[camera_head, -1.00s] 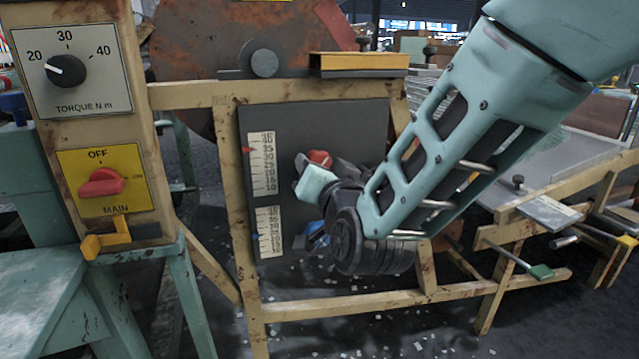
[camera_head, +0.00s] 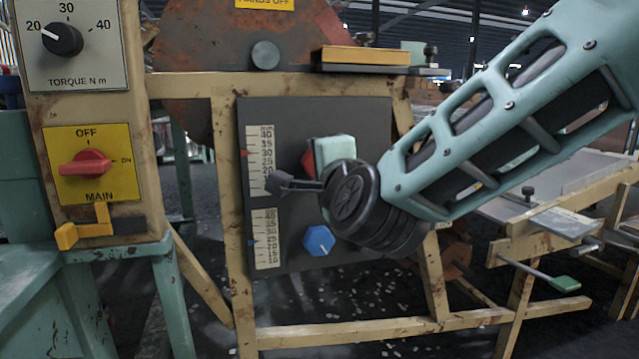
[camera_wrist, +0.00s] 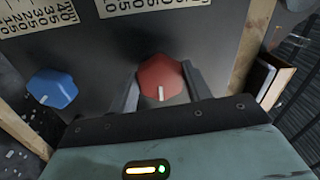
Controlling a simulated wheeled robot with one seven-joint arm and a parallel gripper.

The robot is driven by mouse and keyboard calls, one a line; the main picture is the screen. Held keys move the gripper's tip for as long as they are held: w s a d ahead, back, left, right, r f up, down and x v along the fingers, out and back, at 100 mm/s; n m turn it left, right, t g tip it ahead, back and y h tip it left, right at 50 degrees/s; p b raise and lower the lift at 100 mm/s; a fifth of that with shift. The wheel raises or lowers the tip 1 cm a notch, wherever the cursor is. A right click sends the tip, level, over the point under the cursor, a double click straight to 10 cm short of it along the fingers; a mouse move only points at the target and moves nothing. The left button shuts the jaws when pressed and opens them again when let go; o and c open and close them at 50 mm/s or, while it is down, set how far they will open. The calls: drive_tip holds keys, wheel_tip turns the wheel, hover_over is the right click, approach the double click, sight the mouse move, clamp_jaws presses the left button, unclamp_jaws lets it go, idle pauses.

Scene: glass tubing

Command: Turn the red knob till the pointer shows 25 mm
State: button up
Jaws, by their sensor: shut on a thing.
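The red knob (camera_wrist: 157,78) sits between the two fingers of my gripper (camera_wrist: 161,70) in the wrist view, with its white line toward the gripper. My gripper is shut on it. In the head view only a red sliver of the knob (camera_head: 307,161) shows; my gripper and wrist hide the rest. The upper scale (camera_head: 266,160) is on the dark panel (camera_head: 365,115), left of the knob. Its small red pointer (camera_head: 245,153) is at the left edge, around the 30 to 35 marks; the exact reading is too small to tell.
A blue knob (camera_head: 318,240) is below the red one, close to my wrist; it also shows in the wrist view (camera_wrist: 53,88). A lower scale (camera_head: 267,240) is beside it. A control box with a torque dial (camera_head: 62,39) and a red main switch (camera_head: 86,163) stands at left.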

drive_tip(key=shift+m+b, duration=5.5)
drive_tip(key=shift+b, duration=0.15)
drive_tip(key=o, duration=0.9)
drive_tip(key=shift+o, duration=0.2)
drive_tip(key=shift+r, duration=0.1)
